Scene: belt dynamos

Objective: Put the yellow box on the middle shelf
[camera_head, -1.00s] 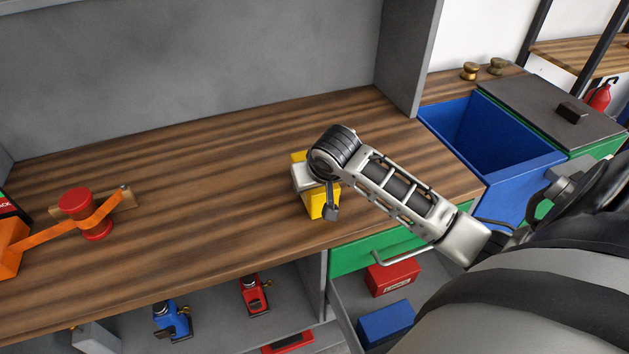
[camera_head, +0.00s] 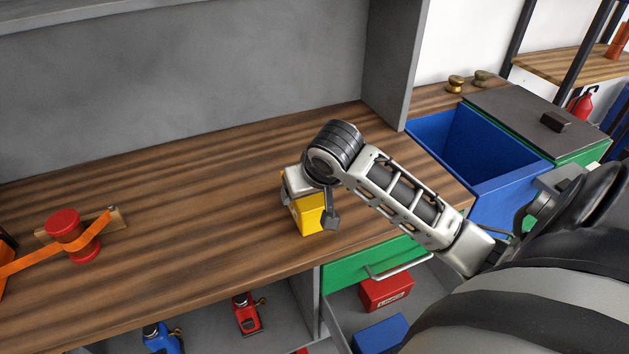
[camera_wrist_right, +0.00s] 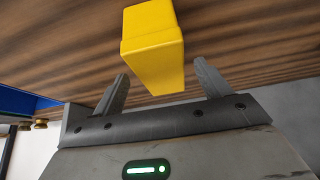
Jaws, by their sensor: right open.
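The yellow box (camera_head: 309,214) is at the wooden worktop (camera_head: 200,210), near its front edge and right of centre. My right gripper (camera_head: 308,205) is over the box, its fingers open on either side of it, and its wrist hides part of the box. In the right wrist view the box (camera_wrist_right: 153,48) lies beyond and between the spread fingertips of the gripper (camera_wrist_right: 161,75), with gaps at both sides. A grey shelf (camera_head: 205,335) with small items shows under the worktop; whether it is the middle shelf I cannot tell. My left gripper is out of view.
A red spool with an orange belt (camera_head: 66,230) stands at the left. An open green drawer (camera_head: 345,265) holds a red box (camera_head: 387,291) and a blue box (camera_head: 380,333). A blue bin (camera_head: 500,205) is at the right. The worktop's middle is clear.

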